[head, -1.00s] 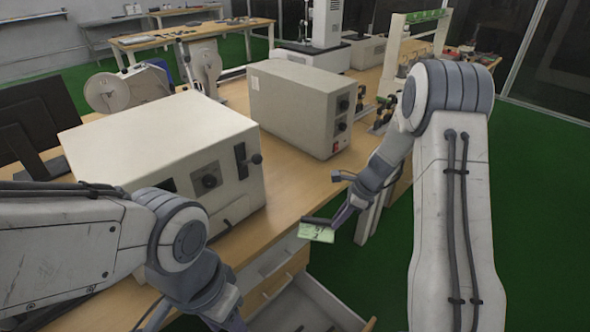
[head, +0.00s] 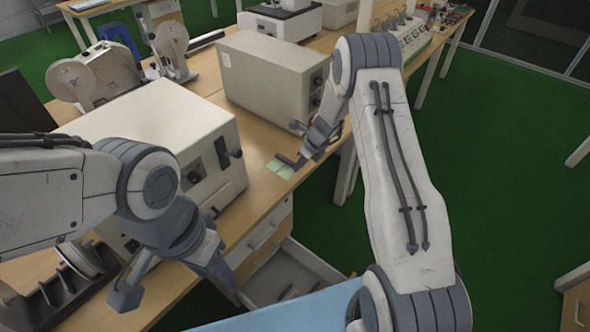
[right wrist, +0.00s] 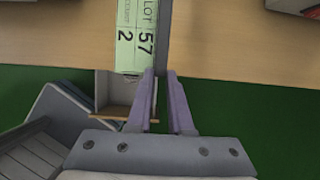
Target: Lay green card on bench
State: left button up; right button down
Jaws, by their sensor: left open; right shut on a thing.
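The green card (head: 279,168) is a pale green label with a dark bar along one edge. It shows in the right wrist view (right wrist: 136,40) with dark print reading LOT 57 2. My right gripper (head: 301,158) is shut on the card's dark bar, between its purple fingertips in the right wrist view (right wrist: 163,88). The card is over the front strip of the wooden bench (head: 259,190), beside the two beige boxes. I cannot tell whether it touches the top. My left gripper (head: 175,285) is open and empty at the lower left, above the bench's near part.
A beige instrument (head: 150,125) and a second beige box (head: 265,75) stand on the bench close behind the card. An open drawer (head: 300,262) juts out below the front edge. A reel holder (head: 65,285) is at the lower left. Green floor lies to the right.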

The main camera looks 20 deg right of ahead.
aim_at(296, 179)
jog(key=shift+w+a+f, duration=0.55)
jog(key=shift+w+a, duration=0.05)
jog(key=shift+w, duration=0.1)
jog(key=shift+f, duration=2.05)
jog(key=shift+f, duration=0.1)
jog(key=shift+f, duration=0.15)
jog(key=c, duration=0.8)
grip_release()
